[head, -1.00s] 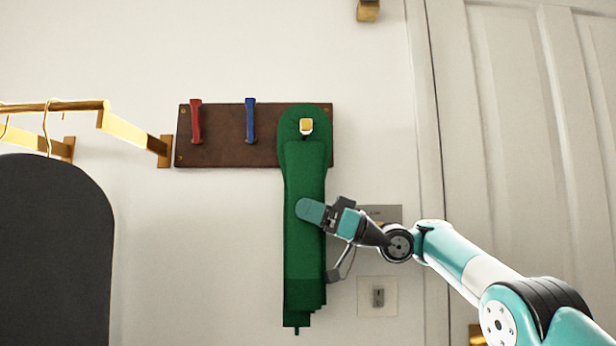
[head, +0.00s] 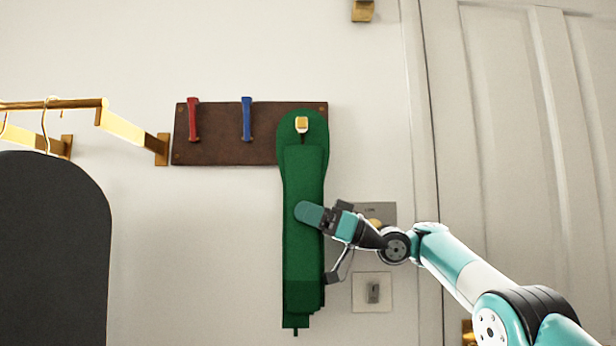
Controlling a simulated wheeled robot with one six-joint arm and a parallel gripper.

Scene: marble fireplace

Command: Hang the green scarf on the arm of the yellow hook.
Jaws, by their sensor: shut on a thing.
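The green scarf (head: 303,185) hangs long and upright in front of the right end of the dark wooden hook board. The tip of the yellow hook (head: 302,124) shows in front of the board, with the scarf's rounded top loop around it. The hook's arm behind the tip is hidden, so I cannot tell whether the loop rests on it. My gripper (head: 311,214) is shut on the scarf at about mid-length, reaching in from the right. One finger lies across the scarf's front.
A red hook (head: 193,120) and a blue hook (head: 247,119) are on the board (head: 220,150) to the left. A brass rail (head: 50,104) with a dark hanging panel (head: 50,250) is at far left. Wall plates (head: 372,291) and a white door (head: 530,150) are on the right.

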